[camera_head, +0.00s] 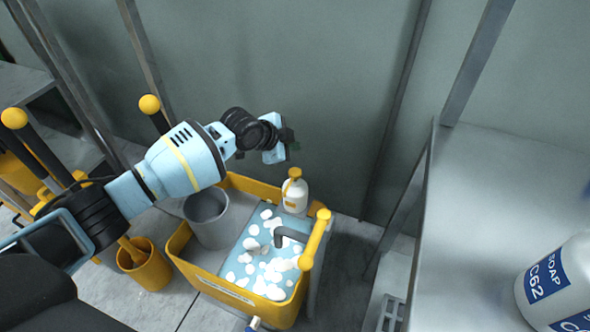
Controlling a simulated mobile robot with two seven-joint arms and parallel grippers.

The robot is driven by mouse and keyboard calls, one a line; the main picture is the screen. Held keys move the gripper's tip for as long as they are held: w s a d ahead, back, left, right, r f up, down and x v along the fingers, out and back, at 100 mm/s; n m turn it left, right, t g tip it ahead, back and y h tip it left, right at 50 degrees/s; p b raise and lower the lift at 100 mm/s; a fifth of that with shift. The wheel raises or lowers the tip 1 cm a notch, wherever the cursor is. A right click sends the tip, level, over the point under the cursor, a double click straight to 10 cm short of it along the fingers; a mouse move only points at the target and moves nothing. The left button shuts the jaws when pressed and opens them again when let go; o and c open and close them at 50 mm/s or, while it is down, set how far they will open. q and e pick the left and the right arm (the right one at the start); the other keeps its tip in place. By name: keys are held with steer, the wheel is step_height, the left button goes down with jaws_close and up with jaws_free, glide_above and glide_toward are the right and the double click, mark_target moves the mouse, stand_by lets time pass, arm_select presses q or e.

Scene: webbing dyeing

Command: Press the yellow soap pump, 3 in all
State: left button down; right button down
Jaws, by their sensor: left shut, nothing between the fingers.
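The soap pump is a white bottle (294,197) with a yellow pump head (294,174). It stands upright at the back right corner of the yellow sink (177,240). My left arm reaches in from the left, and my left gripper (288,141) appears just above the pump head in the picture. The gripper is shut and empty, with a visible gap between it and the pump. Its fingertips are small and dark here. My right gripper is not in view.
The sink holds blue water with several white pieces, a grey bucket (207,215) and a dark spout (290,233). A yellow bar (314,240) rises at its right side. A grey table (480,210) at right carries a large soap container (560,285). A yellow pail (147,268) stands left.

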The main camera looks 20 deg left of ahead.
mark_target(292, 173)
arm_select(q)
step_height(292, 173, up, 2)
steer(key=shift+a+r+p, duration=0.1)
steer(key=shift+r+p, duration=0.1)
steer(key=shift+p, duration=0.2)
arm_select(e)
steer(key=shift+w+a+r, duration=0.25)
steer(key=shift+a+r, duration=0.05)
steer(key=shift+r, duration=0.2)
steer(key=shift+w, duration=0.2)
arm_select(q)
steer(key=shift+f, duration=0.1)
